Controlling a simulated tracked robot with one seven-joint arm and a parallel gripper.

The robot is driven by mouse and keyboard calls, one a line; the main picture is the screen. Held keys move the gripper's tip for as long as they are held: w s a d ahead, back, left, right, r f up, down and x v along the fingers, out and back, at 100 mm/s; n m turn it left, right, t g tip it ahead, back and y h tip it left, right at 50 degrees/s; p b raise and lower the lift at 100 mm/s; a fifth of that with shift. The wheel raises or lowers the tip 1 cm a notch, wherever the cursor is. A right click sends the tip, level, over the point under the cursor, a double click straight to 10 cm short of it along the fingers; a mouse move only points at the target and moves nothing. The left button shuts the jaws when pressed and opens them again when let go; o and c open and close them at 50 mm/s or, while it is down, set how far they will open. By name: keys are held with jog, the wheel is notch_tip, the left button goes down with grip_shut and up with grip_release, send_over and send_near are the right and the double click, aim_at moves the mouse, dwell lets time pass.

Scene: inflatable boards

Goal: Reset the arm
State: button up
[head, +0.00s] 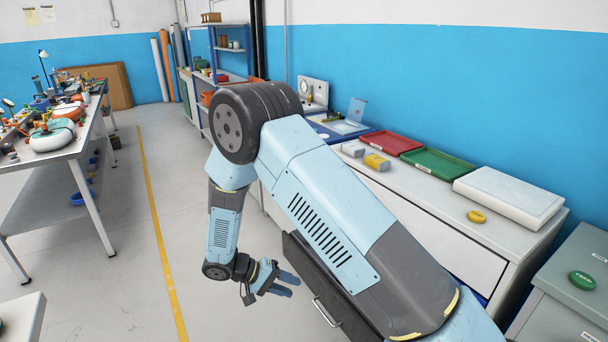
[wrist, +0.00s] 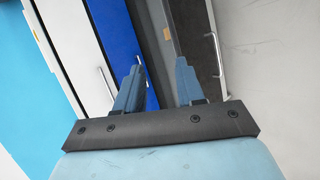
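My arm, light blue and dark grey, crosses the middle of the head view, bent at a raised elbow with its forearm hanging down. My gripper (head: 294,286) is low, in front of the cabinet row and beside an open drawer (head: 327,312). In the wrist view my gripper (wrist: 160,64) shows two blue fingers standing apart with nothing between them. Behind them are a blue cabinet front (wrist: 124,42) and a handle on a light front. My arm hides part of the cabinets in the head view.
A cluttered workbench (head: 60,150) stands at left. A grey cabinet (head: 560,300) is at lower right. The floor along the yellow line (head: 160,235) is clear.

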jog(key=d+r+m+g+y, duration=0.1)
jog(key=d+r+y, duration=0.1)
jog(key=d+r, duration=0.5)
jog(key=d+r+y, duration=0.2)
jog(key=d+r, duration=0.2)
jog(key=r, duration=0.8)
jog(key=d+r+m+g+y, duration=0.1)
jog(key=d+r+y, duration=0.3)
jog(key=r, duration=0.5)
jog(key=s+d+r+t+y, duration=0.1)
jog(key=s+d+r+t, duration=0.2)
jog(key=s+d+r, duration=0.3)
jog(key=s+d+r+t+y, duration=0.2)
jog(key=s+d+r, duration=0.5)
jog(key=s, duration=0.5)
jog(key=shift+d+r+m+t, duration=0.2)
jog(key=shift+r+m+t, duration=0.1)
jog(key=shift+r+t, duration=0.45)
